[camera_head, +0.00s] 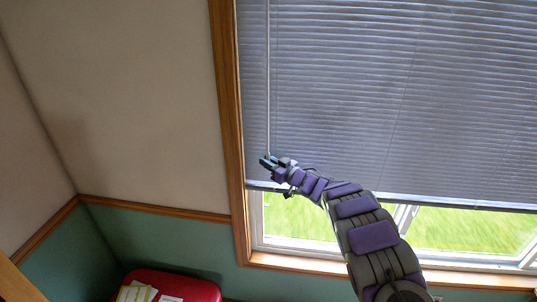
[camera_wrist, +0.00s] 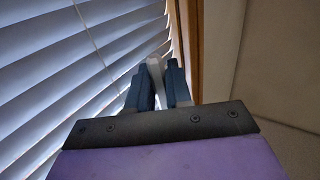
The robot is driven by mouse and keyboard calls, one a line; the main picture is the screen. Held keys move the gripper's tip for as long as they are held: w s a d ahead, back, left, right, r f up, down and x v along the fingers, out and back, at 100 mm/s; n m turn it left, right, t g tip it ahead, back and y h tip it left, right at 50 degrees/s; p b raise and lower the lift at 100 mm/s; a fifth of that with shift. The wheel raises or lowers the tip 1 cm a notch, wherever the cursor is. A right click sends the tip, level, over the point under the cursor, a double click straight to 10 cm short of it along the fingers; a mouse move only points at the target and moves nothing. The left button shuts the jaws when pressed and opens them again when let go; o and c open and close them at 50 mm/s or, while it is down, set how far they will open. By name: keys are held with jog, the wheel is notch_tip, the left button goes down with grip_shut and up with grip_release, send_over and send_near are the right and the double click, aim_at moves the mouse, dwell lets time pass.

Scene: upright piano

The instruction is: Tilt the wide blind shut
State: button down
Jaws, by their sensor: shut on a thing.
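The wide blind (camera_head: 390,90) hangs in the wood-framed window, and its grey slats look almost closed in the head view. In the wrist view the blind's slats (camera_wrist: 60,80) fill the left side, with bright light on them. A thin pale tilt wand (camera_head: 268,80) hangs straight down near the blind's left edge. My gripper (camera_head: 269,160) is at the wand's lower end. In the wrist view my gripper (camera_wrist: 160,88) is shut on the white wand (camera_wrist: 155,68), which stands between the two dark fingers.
The wooden window frame (camera_head: 229,130) runs close to the left of my gripper. Below the blind's bottom rail, glass shows green grass (camera_head: 295,217). A red case (camera_head: 190,285) with papers on it stands at the lower left. The pale wall (camera_head: 120,100) is bare.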

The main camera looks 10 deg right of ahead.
jog(key=shift+g+y+p, duration=0.3)
jog(key=shift+y+p, duration=0.1)
jog(key=shift+p, duration=0.1)
jog(key=shift+f+n+p, duration=0.15)
jog(key=shift+n+p, duration=0.2)
jog(key=shift+n, duration=0.05)
jog(key=c, duration=1.2)
grip_release()
jog(key=shift+c, duration=0.2)
jog(key=shift+d, duration=0.1)
jog(key=b+v, duration=0.1)
jog(key=v, duration=1.6)
jog(key=shift+d+b, duration=0.35)
jog(key=shift+w, duration=0.1)
